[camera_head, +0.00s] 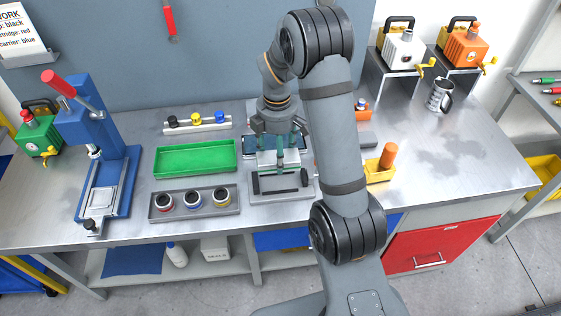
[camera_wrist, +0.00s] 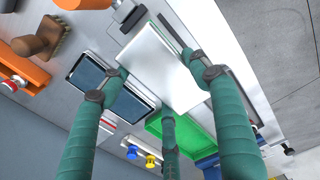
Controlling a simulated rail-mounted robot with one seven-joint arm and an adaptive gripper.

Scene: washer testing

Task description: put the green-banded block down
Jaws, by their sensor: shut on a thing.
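The green-banded block (camera_wrist: 165,65) shows a pale, flat face with a thin green edge in the wrist view. My gripper (camera_head: 280,142) has teal fingers, shut on the block, and the fingers also show around it in the wrist view (camera_wrist: 165,90). In the head view the pale block (camera_head: 279,160) hangs at the fingertips over a grey fixture (camera_head: 282,186) with dark uprights. I cannot tell whether the block touches the fixture. My arm covers the area just right of it.
A green tray (camera_head: 195,158) and a grey rack with several ringed cups (camera_head: 193,202) lie to the left. A dark-screened device (camera_wrist: 95,78) is close beside the block. A blue press (camera_head: 100,150) stands farther left.

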